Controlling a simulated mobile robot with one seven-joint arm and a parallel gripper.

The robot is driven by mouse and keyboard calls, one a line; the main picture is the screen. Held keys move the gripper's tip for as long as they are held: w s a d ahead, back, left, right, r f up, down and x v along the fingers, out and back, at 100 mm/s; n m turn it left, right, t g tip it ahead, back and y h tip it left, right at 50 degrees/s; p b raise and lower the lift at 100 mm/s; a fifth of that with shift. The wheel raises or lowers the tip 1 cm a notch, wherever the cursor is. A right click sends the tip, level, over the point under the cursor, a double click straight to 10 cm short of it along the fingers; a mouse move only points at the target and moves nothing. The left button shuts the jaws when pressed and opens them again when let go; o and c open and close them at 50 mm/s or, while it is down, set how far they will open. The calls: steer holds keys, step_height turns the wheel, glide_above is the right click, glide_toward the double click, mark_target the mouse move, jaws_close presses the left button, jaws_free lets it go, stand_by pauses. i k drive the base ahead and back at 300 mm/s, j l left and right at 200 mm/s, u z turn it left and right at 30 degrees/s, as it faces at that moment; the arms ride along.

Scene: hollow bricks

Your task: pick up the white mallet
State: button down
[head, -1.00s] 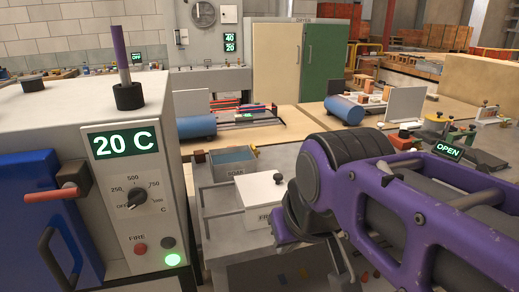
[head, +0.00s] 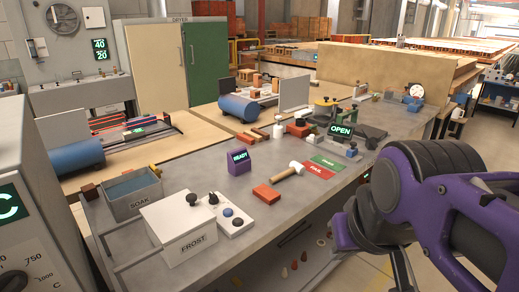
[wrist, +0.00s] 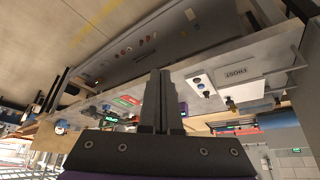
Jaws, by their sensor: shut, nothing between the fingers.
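The white mallet (head: 297,167) lies on the grey bench in the head view. Its pale wooden handle points to the lower left, and its white head rests just left of the green and red pass and fail plates. My gripper (wrist: 160,75) shows in the wrist view with its two dark fingers together and nothing between them. In the head view my purple arm is at the right, in front of the bench and well apart from the mallet. I cannot make out the mallet in the wrist view; the fingers cover part of the bench there.
A red brick (head: 266,194) lies just in front of the mallet handle. A purple READY display (head: 239,162) stands left of it. The white FROST box (head: 180,228) and SOAK tank (head: 132,195) stand at the bench's left. An OPEN display (head: 340,130) stands behind.

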mark_target(300, 169)
steer(key=l+u, duration=0.1)
steer(key=u, duration=0.25)
steer(key=i+l+u, duration=0.1)
steer(key=u, duration=0.25)
steer(key=i+l+u, duration=0.1)
steer(key=l+u, duration=0.15)
steer(key=l, duration=0.15)
steer(key=l+u, duration=0.2)
steer(key=l, duration=0.25)
steer(key=i+l+u, duration=0.15)
steer(key=l, duration=0.7)
steer(key=k, duration=0.05)
